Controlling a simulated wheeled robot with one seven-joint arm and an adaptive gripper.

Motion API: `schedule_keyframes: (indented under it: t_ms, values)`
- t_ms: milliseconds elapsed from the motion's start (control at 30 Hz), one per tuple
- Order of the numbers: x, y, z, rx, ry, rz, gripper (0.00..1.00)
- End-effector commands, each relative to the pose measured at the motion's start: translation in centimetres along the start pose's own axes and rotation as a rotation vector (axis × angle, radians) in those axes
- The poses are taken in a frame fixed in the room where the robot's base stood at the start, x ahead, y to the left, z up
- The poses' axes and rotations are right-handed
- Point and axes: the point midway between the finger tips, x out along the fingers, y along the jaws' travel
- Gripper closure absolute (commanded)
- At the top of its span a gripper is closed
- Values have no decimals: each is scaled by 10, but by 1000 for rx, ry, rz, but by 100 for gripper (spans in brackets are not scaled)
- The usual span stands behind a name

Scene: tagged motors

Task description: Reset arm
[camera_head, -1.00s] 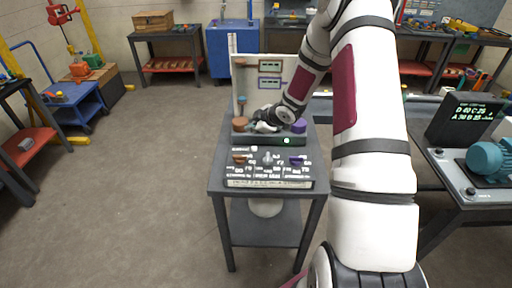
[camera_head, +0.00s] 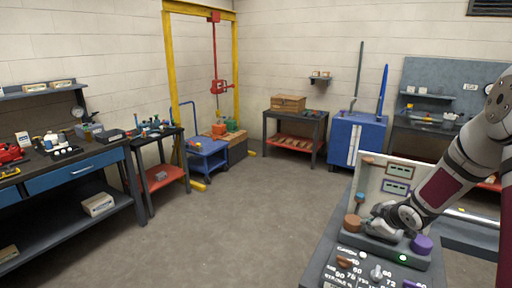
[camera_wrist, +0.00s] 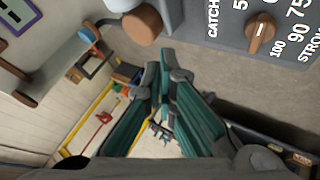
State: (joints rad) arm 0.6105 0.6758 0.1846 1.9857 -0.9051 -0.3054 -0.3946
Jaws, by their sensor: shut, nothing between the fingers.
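My gripper (camera_head: 383,222) is at the control stand (camera_head: 411,256) at the lower right of the head view, between a brown knob (camera_head: 353,222) and a purple knob (camera_head: 421,245). I cannot tell whether it touches the stand. In the wrist view my gripper's teal fingers (camera_wrist: 163,72) are together with nothing between them. The brown knob (camera_wrist: 142,25) shows just beyond the fingertips there, apart from them. A brown dial pointer (camera_wrist: 261,33) on the grey lettered panel shows at the upper right.
A white upright board (camera_head: 384,186) with small displays stands behind the knobs. A blue cabinet (camera_head: 356,137) and a wooden crate (camera_head: 288,103) on a dark table are at the back. A workbench (camera_head: 75,178) lines the left. The middle floor (camera_head: 230,225) is clear.

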Motion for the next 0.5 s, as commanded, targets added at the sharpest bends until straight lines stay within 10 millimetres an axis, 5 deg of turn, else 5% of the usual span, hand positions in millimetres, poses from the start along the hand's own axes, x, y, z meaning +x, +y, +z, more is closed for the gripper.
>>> schedule_keyframes:
  t_ms: [233,500]
  values:
    - [-91,21,-51,101,-144,79,100]
    - [-196,3,-89,281,-242,136,100]
